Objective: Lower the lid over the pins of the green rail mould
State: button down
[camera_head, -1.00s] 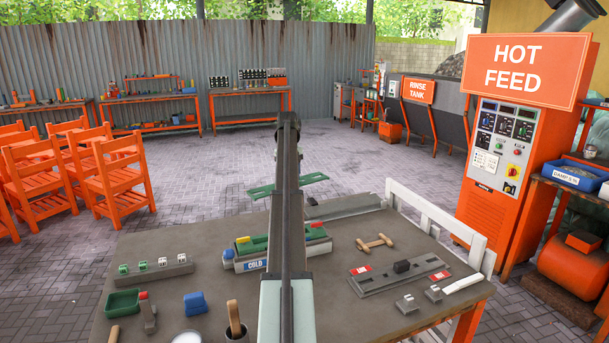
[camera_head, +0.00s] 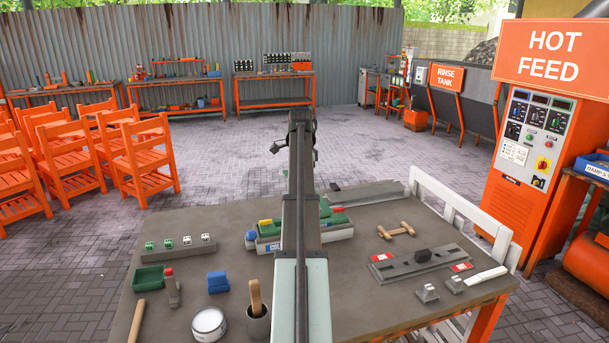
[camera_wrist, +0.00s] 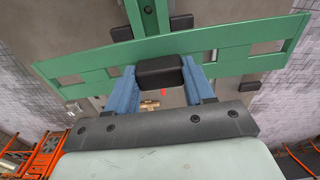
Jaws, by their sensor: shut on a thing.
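My gripper (camera_wrist: 165,78) has blue fingers, shut on the black knob (camera_wrist: 160,70) of the green lid. In the wrist view the lid (camera_wrist: 232,38) is a long slotted bar running across the picture, slightly tilted there. A green bar (camera_wrist: 150,18) extends away from its middle. I cannot tell whether the lid touches the pins.
The table (camera_head: 185,225) holds a rack (camera_head: 180,248) and green tray (camera_head: 149,278) at left. A white tin (camera_head: 208,323) and a cup (camera_head: 258,322) are in front. A wooden-handled tool (camera_head: 397,230) and grey rail fixture (camera_head: 425,263) lie at right.

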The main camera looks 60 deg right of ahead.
jog(key=n, duration=0.2)
jog(key=a+n, duration=0.1)
jog(key=n, duration=0.1)
jog(key=shift+s+f, duration=0.15)
jog(key=shift+s, duration=0.1)
jog(key=n, duration=0.4)
jog(key=shift+s+a, duration=0.1)
jog(key=shift+a, duration=0.05)
jog(key=n, duration=0.5)
jog(key=shift+a+n+t, duration=0.1)
jog(key=shift+n+t, duration=0.2)
jog(key=shift+t, duration=0.1)
jog(key=n, duration=0.4)
jog(key=shift+f, duration=0.1)
jog(key=shift+f, duration=3.35)
jog(key=shift+f, duration=1.85)
